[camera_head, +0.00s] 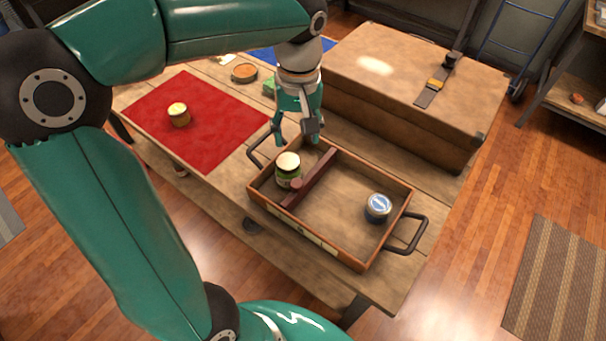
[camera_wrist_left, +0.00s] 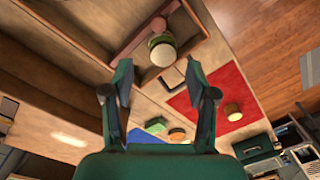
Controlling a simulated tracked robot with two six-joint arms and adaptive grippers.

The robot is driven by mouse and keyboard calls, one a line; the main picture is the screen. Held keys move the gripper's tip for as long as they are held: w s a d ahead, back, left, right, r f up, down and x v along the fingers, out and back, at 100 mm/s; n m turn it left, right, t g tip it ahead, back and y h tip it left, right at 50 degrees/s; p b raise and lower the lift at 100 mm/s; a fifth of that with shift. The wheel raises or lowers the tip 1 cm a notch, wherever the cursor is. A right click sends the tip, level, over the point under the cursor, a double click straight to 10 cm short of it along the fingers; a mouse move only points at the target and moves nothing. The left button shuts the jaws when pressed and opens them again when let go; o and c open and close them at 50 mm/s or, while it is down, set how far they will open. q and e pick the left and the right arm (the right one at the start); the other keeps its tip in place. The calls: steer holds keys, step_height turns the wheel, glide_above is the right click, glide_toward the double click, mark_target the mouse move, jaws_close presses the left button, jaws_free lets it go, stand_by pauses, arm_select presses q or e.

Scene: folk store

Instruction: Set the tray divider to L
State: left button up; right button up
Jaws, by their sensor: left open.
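The wooden tray (camera_head: 347,258) sits on the table with dark handles at its left and right ends. A reddish-brown divider (camera_head: 318,174) with a round knob crosses it left of the middle; it also shows in the left wrist view (camera_wrist_left: 143,34). A jar with a pale lid and green label (camera_head: 288,171) stands in the smaller left compartment. A tin with a blue-and-white top (camera_head: 378,207) stands in the larger right compartment. My left gripper (camera_head: 296,139) is open and empty, above the tray's back left corner, apart from the divider. My right gripper is out of view.
A large wooden chest (camera_head: 400,95) stands behind the tray. A red mat (camera_head: 205,135) with a yellow-lidded jar (camera_head: 178,114) lies to the left. An orange-topped container (camera_head: 244,73) and a blue mat (camera_head: 262,54) are farther back. The right compartment has bare floor around the tin.

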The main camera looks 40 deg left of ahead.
mark_target(297, 182)
arm_select(q)
step_height(297, 182, down, 16)
steer(key=shift+s+r, duration=0.1)
steer(key=shift+c, duration=0.4)
jaws_close()
